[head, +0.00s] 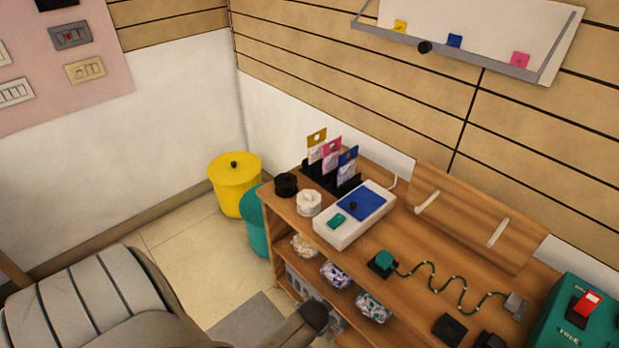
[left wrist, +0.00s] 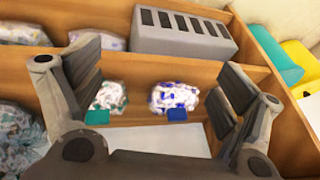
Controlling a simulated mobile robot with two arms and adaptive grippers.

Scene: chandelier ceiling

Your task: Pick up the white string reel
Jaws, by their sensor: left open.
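The white string reel (head: 309,204) stands on the wooden shelf's top (head: 405,258) in the head view, between a black reel (head: 286,185) and a white device with a blue panel. Nothing holds it. My left gripper (left wrist: 160,85) is open in the left wrist view, with its two grey fingers wide apart. Shelf compartments with bags show beyond and between the fingers; the reel is not visible there. In the head view, my left gripper cannot be made out clearly. My right gripper is in neither view.
The white device (head: 349,222) stands close right of the reel, with a black card rack (head: 335,180) behind. Bagged items (head: 336,274) lie on the lower shelves. Yellow (head: 235,190) and teal bins stand left of the shelf. A grey padded seat (head: 85,305) fills the lower left.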

